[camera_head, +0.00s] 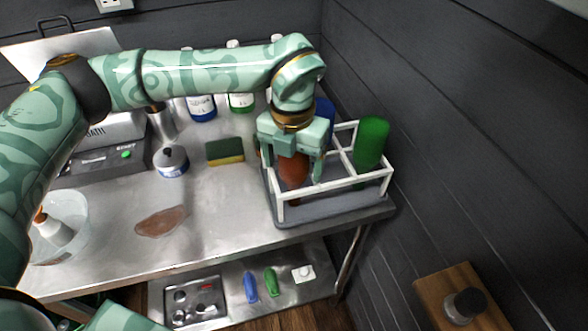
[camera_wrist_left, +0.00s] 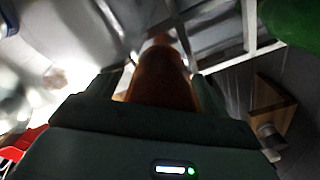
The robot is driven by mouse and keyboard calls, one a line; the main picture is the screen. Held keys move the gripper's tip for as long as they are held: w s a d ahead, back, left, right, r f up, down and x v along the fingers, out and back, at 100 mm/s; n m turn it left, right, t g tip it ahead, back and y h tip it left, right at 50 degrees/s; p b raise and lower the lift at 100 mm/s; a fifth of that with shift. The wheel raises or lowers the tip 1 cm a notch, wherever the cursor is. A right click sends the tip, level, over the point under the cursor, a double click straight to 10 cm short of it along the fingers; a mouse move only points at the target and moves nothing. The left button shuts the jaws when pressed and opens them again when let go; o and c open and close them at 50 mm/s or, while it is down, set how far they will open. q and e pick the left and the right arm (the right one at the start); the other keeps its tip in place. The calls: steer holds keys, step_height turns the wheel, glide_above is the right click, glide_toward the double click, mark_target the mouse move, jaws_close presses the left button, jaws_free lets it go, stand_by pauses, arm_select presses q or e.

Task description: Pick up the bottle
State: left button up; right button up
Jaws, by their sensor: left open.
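A brown bottle (camera_head: 293,174) stands in the front left part of a white rack (camera_head: 335,187) at the right end of the metal table. My left gripper (camera_head: 291,160) is over it from above, pointing down, with one finger on each side of the bottle. The jaws are open. In the left wrist view, the brown bottle (camera_wrist_left: 160,78) rises between the two dark fingers of my left gripper (camera_wrist_left: 158,88). Whether the fingers touch it cannot be told. The gripper hides the bottle's top in the head view. My right gripper does not show.
The rack also holds a green bottle (camera_head: 372,143) and a blue one (camera_head: 325,110), partly hidden by my wrist. A sponge (camera_head: 225,151) and a jar (camera_head: 171,161) stand left of the rack. A clear bowl (camera_head: 78,208) sits far left. A dark wall (camera_head: 450,150) closes the right side.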

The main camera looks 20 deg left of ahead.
arm_select(q)
steer(key=shift+c, duration=0.3)
steer(key=shift+r, duration=0.1)
steer(key=c, duration=1.2)
steer(key=shift+o, duration=0.2)
